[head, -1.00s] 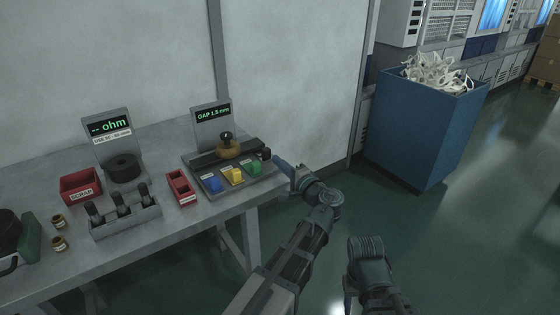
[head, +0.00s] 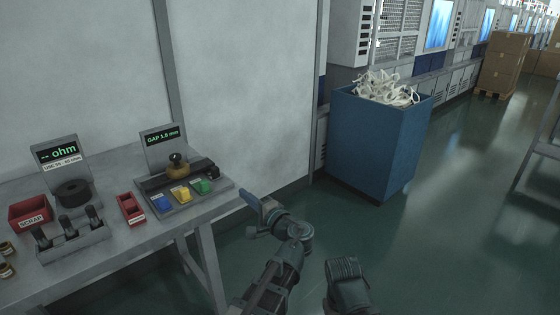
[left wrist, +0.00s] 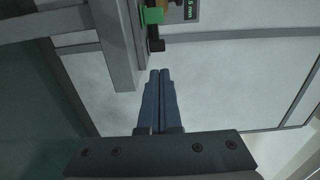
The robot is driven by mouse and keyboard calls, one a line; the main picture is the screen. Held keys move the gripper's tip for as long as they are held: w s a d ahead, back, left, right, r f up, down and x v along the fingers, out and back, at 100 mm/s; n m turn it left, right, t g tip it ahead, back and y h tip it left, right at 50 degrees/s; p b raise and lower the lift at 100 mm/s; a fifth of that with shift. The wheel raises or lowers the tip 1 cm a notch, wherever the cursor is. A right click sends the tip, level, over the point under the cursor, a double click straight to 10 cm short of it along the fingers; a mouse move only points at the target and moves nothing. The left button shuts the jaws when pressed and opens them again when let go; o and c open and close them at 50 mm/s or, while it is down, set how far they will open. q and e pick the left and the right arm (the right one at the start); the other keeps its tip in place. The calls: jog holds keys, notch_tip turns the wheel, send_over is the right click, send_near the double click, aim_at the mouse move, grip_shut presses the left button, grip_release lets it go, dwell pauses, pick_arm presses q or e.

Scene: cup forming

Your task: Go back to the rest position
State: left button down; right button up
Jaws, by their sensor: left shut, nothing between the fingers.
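My left gripper (head: 250,199) is off the right end of the grey workbench (head: 110,262), over the green floor. Its blue fingers are shut and empty; they also show in the left wrist view (left wrist: 160,75), side by side with nothing between them. Another dark part of my body shows at the bottom of the head view, to the right of the left arm. I cannot make out a right gripper.
On the bench stand a gap fixture (head: 160,136) with blue, yellow and green blocks, a red scrap bin (head: 32,212) and a small red bin (head: 131,208). A blue bin (head: 375,150) of white scrap stands on the floor. Open floor lies to the right.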

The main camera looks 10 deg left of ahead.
pick_arm(q)
jog(key=s+d+r+n+g+h+p, duration=0.1)
jog(key=s+d+g+h+p, duration=0.4)
jog(key=s+d+p, duration=0.4)
jog(key=s+d+r+n+g+h+p, duration=0.2)
jog(key=s+d+g+h+p, duration=0.4)
jog(key=s+p, duration=0.6)
jog(key=d+h+p, duration=0.2)
jog(key=d+p, duration=0.1)
jog(key=p, duration=0.1)
jog(key=shift+s+r+n, duration=0.3)
